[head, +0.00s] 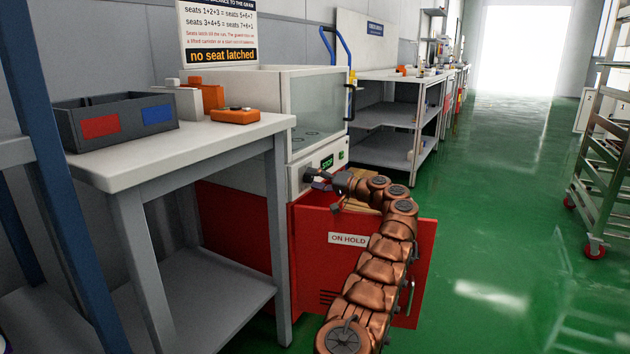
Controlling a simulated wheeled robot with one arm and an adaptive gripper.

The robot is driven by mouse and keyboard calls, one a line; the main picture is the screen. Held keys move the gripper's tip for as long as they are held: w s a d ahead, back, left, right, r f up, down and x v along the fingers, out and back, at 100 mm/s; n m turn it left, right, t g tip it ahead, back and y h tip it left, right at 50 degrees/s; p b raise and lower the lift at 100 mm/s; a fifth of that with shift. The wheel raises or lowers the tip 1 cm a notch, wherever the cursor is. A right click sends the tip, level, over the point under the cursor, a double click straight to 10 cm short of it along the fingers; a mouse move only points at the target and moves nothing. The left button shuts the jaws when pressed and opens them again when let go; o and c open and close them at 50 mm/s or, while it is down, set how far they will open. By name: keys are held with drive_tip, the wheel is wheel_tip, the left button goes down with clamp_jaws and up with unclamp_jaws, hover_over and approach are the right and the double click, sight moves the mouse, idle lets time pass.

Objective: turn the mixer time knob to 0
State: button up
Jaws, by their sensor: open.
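The mixer (268,88) is a white cabinet with a glass door, standing behind the grey bench. Its front panel carries a green-lit STOP display (327,162) and a small green button (341,155). A dark round shape at the panel's lower left looks like the time knob (308,173); its pointer and scale are too small to read. My copper arm reaches up from the bottom of the head view. I cannot tell whether the fingers touch the knob.
A grey bench (190,149) with a dark bin (115,125) and orange items stands at left. A wheeled rack (606,150) is at right. The green floor between is clear.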

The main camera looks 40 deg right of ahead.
drive_tip(key=v, duration=1.1)
drive_tip(key=shift+s, duration=0.4)
drive_tip(key=shift+d, duration=0.1)
